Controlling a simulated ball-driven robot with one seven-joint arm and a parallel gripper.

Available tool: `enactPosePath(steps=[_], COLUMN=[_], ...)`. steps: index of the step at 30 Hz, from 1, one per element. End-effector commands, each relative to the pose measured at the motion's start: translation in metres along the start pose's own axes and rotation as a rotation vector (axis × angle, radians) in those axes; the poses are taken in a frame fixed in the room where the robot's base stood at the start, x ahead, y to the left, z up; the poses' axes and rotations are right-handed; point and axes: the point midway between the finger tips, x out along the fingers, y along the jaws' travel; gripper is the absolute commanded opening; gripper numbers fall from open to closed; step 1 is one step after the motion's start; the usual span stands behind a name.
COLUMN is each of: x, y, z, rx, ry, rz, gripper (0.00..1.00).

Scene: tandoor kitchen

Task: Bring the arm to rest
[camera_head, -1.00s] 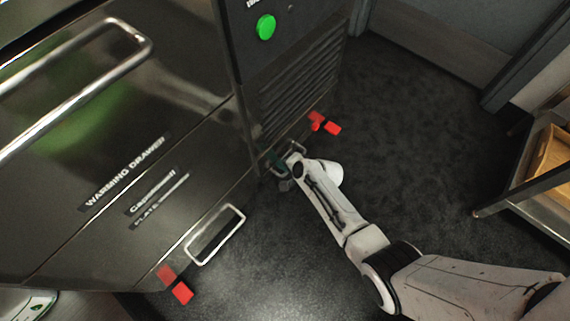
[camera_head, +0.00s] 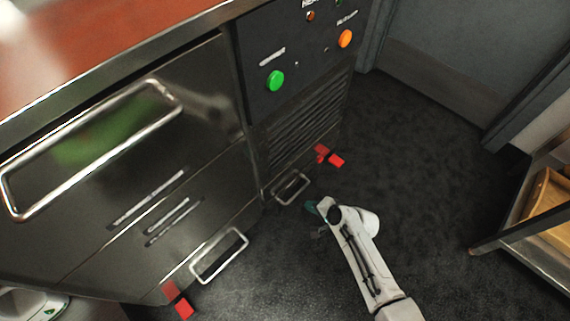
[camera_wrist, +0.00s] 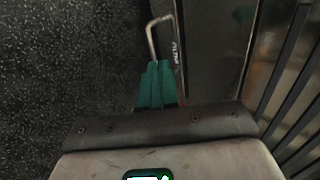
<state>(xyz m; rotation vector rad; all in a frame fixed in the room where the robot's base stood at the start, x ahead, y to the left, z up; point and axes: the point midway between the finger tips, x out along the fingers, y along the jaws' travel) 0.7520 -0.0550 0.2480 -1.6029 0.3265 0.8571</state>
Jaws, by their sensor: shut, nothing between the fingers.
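My gripper (camera_head: 312,208) is low in front of the steel warming cabinet, near its foot, in the head view. Its teal fingers (camera_wrist: 157,86) are together and empty in the wrist view. A small metal loop handle (camera_head: 291,188) low on the cabinet lies just left of and beyond the gripper, apart from it in the head view. In the wrist view a bent metal handle (camera_wrist: 153,38) shows beyond the fingertips; I cannot tell the exact gap. My arm reaches in from the lower right.
The cabinet has a large drawer handle (camera_head: 95,150), a lower loop handle (camera_head: 219,256) and red feet (camera_head: 184,308). Green (camera_head: 275,81) and orange (camera_head: 345,39) buttons sit on its panel. A shelf with a wooden tray (camera_head: 548,203) stands at right. Dark floor (camera_head: 430,190) between is clear.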

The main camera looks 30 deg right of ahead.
Motion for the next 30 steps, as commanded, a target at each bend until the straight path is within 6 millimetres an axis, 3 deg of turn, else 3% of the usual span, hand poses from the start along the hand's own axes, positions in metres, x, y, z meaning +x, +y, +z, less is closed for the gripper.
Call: enactPosePath(steps=[8,13,17,21,30], x=[-0.002,-0.031,-0.078,-0.138,-0.248], y=[-0.001,-0.005,-0.005,-0.002,0.0], z=[0.002,0.021,0.04,0.049,0.053], rx=[-0.019,-0.245,-0.521,-0.779,-1.069], ry=[-0.007,-0.09,-0.181,-0.259,-0.358], rz=[0.005,0.08,0.197,0.341,0.582], gripper=[0.0,0.0,0.0,0.0,0.0])
